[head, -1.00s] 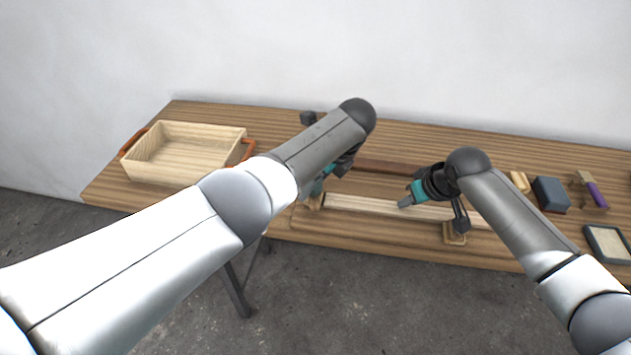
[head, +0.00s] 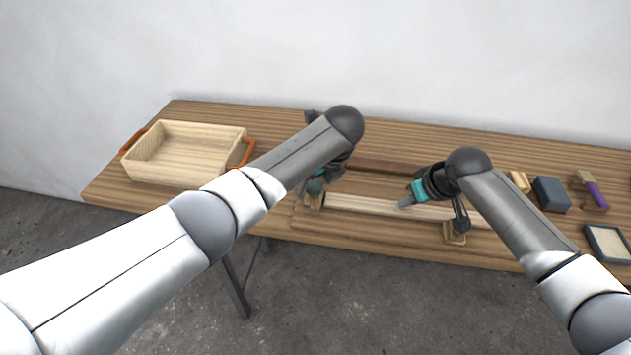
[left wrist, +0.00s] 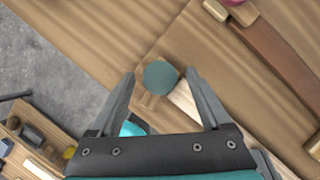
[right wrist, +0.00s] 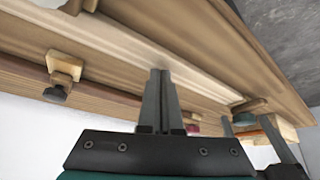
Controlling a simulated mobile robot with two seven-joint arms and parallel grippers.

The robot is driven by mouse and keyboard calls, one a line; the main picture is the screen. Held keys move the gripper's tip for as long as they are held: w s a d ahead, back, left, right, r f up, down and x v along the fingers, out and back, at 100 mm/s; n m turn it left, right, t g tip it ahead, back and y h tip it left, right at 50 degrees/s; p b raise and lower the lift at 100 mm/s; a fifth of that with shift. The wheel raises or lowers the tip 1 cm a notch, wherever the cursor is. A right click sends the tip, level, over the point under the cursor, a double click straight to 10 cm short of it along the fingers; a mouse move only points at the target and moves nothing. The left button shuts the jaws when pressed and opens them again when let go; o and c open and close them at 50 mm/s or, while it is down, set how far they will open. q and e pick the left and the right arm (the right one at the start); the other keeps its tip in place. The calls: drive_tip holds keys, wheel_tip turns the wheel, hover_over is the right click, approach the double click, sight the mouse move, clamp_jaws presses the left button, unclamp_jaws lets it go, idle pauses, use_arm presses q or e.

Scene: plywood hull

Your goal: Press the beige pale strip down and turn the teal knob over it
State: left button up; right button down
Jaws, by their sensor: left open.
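The beige pale strip (head: 370,204) lies lengthwise along the front of the bench fixture. The teal knob (left wrist: 160,77) sits on a small wooden block at the strip's left end; it also shows in the head view (head: 315,187) and right wrist view (right wrist: 249,105). My left gripper (left wrist: 161,72) is open, its fingers on either side of the knob with gaps visible. Whether the block's wood overlaps the strip is hard to tell. My right gripper (right wrist: 158,72) is shut and empty, its tips at the middle of the strip, seemingly touching it. It also shows in the head view (head: 403,205).
A wooden tray with orange handles (head: 185,183) stands on the left. A dark reddish-brown strip (head: 385,166) lies behind the pale one. A second block with a dark knob (right wrist: 62,68) is near the strip's right end. A dark block (head: 551,193) and purple-handled tool (head: 596,194) lie right.

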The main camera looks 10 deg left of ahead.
use_arm(q)
drive_tip(key=shift+m, duration=0.7)
drive_tip(key=shift+h, duration=0.3)
drive_tip(key=shift+s+a+m+t+h, duration=0.1)
drive_tip(key=shift+m+t+h, duration=0.3)
drive_tip(key=shift+m, duration=1.1)
drive_tip(key=shift+a+m+h, duration=0.15)
drive_tip(key=shift+m+h, duration=0.35)
drive_tip(key=shift+m, duration=0.9)
drive_tip(key=shift+m+h, duration=0.6)
drive_tip(key=shift+m, duration=0.8)
